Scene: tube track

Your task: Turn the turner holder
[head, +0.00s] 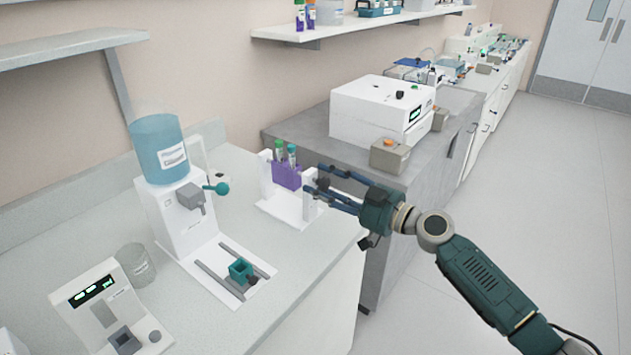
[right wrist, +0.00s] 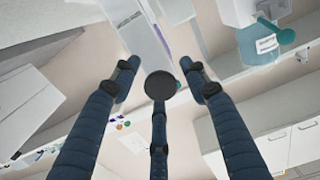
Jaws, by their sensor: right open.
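The turner holder is a purple rack (head: 287,176) held between two white posts on a white base (head: 290,212), on the bench at centre. It holds tubes (head: 285,152) with green and teal caps, standing roughly upright. My right gripper (head: 315,180) is open at the right-hand post, its fingers pointing left toward it. A dark knob-like part shows between the fingers; whether they touch it I cannot tell. In the right wrist view, my gripper's fingers (right wrist: 165,82) spread around a dark round part, with the white stand (right wrist: 137,28) just beyond. My left gripper is not in view.
A dispenser with a blue tank (head: 160,150) stands left of the stand, and a small teal block (head: 240,270) sits on its rails. A white device (head: 380,110) and a beige box (head: 389,156) stand on the grey bench behind. The floor at right is clear.

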